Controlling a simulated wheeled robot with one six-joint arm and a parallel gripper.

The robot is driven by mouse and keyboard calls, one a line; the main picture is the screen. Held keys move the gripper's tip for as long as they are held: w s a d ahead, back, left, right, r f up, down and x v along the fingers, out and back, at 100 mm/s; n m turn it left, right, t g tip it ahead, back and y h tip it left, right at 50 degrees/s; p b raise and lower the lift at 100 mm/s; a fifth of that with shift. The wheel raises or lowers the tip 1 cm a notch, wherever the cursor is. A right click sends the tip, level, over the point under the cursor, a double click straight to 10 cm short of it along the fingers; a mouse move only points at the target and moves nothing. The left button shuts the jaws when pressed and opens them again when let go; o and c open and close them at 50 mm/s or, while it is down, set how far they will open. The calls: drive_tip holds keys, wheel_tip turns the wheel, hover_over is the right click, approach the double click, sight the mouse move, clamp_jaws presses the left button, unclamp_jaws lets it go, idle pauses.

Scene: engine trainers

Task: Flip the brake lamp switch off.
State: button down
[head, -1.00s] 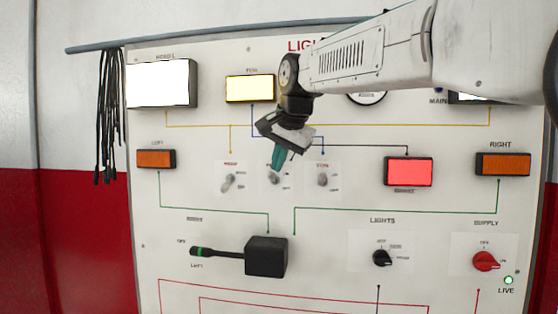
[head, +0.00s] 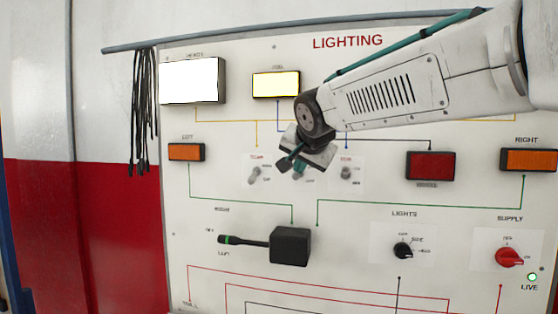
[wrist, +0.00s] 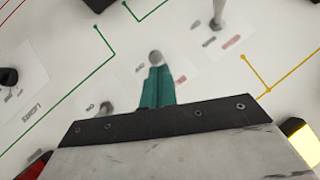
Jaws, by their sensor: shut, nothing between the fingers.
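The switch panel (head: 345,225) stands upright before me. The red brake lamp (head: 433,166) at the right is dark. Three small toggle switches sit in a row in mid-panel. The middle switch, whose label I cannot read, is mostly hidden behind my gripper in the head view; its round tip (wrist: 155,58) shows in the wrist view. My gripper (head: 300,172) is shut and empty. Its teal fingertips (wrist: 157,85) are right at the middle switch's tip; I cannot tell if they touch. The left toggle (head: 255,174) and right toggle (head: 346,173) stand to either side.
The headlamp (head: 192,81) and fog lamp (head: 276,84) are lit. The left (head: 186,152) and right (head: 528,160) orange lamps look unlit. A black lever box (head: 290,245), a black knob (head: 403,250) and a red supply knob (head: 509,257) lie below. Black cables (head: 143,115) hang at the left.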

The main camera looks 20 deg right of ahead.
drive_tip(key=shift+d, duration=0.15)
drive_tip(key=shift+r, duration=0.7)
drive_tip(key=s+f+v, duration=0.1)
drive_tip(key=f+v, duration=0.1)
drive_tip(key=v, duration=1.1)
drive_tip(key=shift+s, duration=0.15)
